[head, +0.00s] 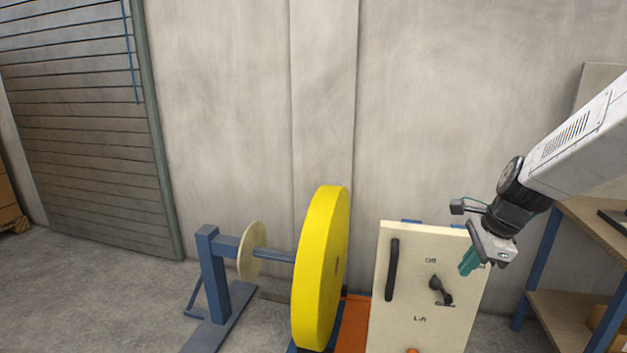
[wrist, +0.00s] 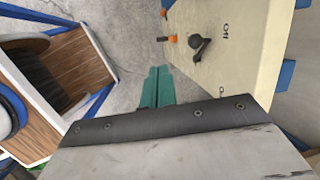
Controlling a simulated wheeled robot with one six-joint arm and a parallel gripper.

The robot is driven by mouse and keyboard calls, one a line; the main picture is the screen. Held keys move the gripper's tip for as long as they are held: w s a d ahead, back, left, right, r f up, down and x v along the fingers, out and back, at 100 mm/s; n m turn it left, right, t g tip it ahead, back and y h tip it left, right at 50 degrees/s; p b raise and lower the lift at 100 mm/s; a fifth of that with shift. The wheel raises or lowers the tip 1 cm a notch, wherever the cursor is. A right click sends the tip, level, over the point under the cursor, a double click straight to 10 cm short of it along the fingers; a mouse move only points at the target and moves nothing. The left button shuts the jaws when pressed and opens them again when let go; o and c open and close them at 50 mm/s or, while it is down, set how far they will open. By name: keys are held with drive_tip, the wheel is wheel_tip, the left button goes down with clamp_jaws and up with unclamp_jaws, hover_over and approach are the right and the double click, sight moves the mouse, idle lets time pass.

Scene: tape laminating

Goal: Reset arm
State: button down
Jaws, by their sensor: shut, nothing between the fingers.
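My gripper (head: 468,263) hangs from my arm on the right of the head view, in front of the upper right part of a cream control panel (head: 408,300). Its teal fingers are shut with nothing between them. They also show in the wrist view (wrist: 157,88), over grey floor beside the panel (wrist: 240,62). The panel carries a black rotary knob (head: 440,290) below the word "Off", with "Lift" lower down. The knob also shows in the wrist view (wrist: 200,44). I cannot tell whether the fingers touch the panel.
A large yellow roll (head: 320,268) sits on a blue stand (head: 212,275) left of the panel. A wooden shelf with blue legs (head: 575,305) stands at the right. The concrete wall (head: 230,110) is behind. Open floor (head: 120,300) lies at the left.

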drive_tip(key=s+a+r+n, duration=0.2)
drive_tip(key=s+n, duration=0.4)
drive_tip(key=s, duration=0.2)
drive_tip(key=s+a+r+n+h, duration=0.1)
drive_tip(key=s+a+r+n, duration=0.2)
drive_tip(key=s+n, duration=0.4)
drive_tip(key=s+a+r+n+g+h, duration=0.1)
drive_tip(key=s+a+r+n, duration=0.1)
drive_tip(key=s+n, duration=0.5)
drive_tip(key=s, duration=0.4)
drive_tip(key=shift+s+a+r, duration=0.2)
drive_tip(key=shift+a+r, duration=0.05)
drive_tip(key=shift+r, duration=0.15)
